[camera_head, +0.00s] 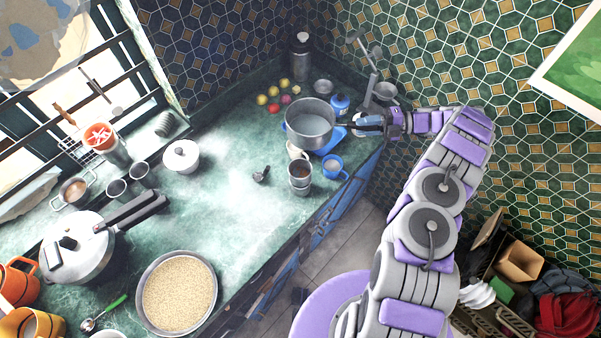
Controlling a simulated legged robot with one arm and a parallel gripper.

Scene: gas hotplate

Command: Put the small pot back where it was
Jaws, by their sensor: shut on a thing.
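A silver open pot (309,135), the likely small pot, is at the back right of the green counter. It looks upright, and its light grey inside shows. My gripper (354,125) reaches in from the right and is shut at the pot's right side. The exact grip, on a handle or the rim, is too small to make out. A blue object (335,142), perhaps the gas hotplate, shows below and right of the pot. I cannot tell whether the pot rests on it or is held just above.
Metal cups (299,182) and a blue mug (332,167) stand in front of the pot. A white lidded pot (181,157) and pressure cooker (78,250) stand left. The counter's middle (220,210) is mostly clear.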

